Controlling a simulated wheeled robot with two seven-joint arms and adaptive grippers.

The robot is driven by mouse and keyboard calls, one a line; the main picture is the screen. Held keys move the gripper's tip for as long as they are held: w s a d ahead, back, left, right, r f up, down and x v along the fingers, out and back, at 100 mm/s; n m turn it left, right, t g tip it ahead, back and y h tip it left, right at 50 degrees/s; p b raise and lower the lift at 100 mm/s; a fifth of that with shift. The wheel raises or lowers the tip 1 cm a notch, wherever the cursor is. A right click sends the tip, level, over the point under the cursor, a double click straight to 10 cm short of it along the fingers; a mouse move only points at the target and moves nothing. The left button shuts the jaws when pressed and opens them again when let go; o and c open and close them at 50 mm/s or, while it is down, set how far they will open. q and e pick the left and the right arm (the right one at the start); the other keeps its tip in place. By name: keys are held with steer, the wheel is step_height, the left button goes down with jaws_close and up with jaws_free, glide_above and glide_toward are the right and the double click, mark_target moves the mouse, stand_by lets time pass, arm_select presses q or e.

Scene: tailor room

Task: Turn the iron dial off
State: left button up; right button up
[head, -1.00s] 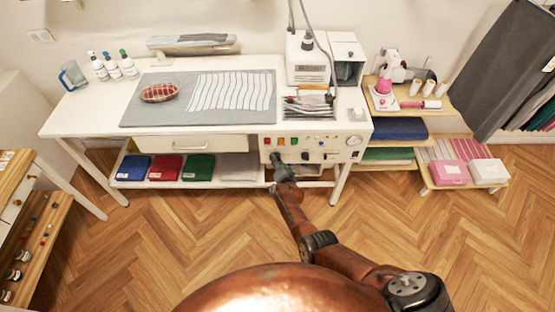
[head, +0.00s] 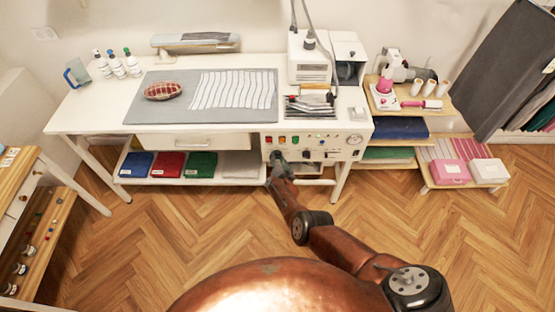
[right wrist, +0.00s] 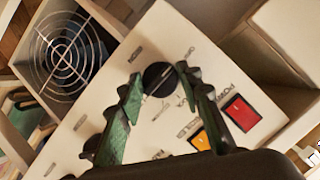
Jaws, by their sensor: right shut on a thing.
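The control panel (head: 340,152) is a white box front under the right end of the worktable, with coloured switches and knobs. In the right wrist view, a black round dial (right wrist: 159,79) with a pale pointer line sits on this panel (right wrist: 120,40). My right gripper (right wrist: 158,76) has its two green-black fingers on either side of the dial, shut on it at the fingertips. In the head view my right gripper (head: 278,158) is at the panel's left part and hides the dial. The printing around the dial is too small to read surely. My left gripper is not in view.
A red switch (right wrist: 241,113) and an orange switch (right wrist: 201,139) are close to the right finger. A round fan grille (right wrist: 66,54) is at the left. The white worktable (head: 90,112) carries a grey mat (head: 145,112). A drawer (head: 200,143) is left of the panel.

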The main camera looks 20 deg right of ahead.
steer(key=o, duration=1.2)
steer(key=shift+c, duration=0.2)
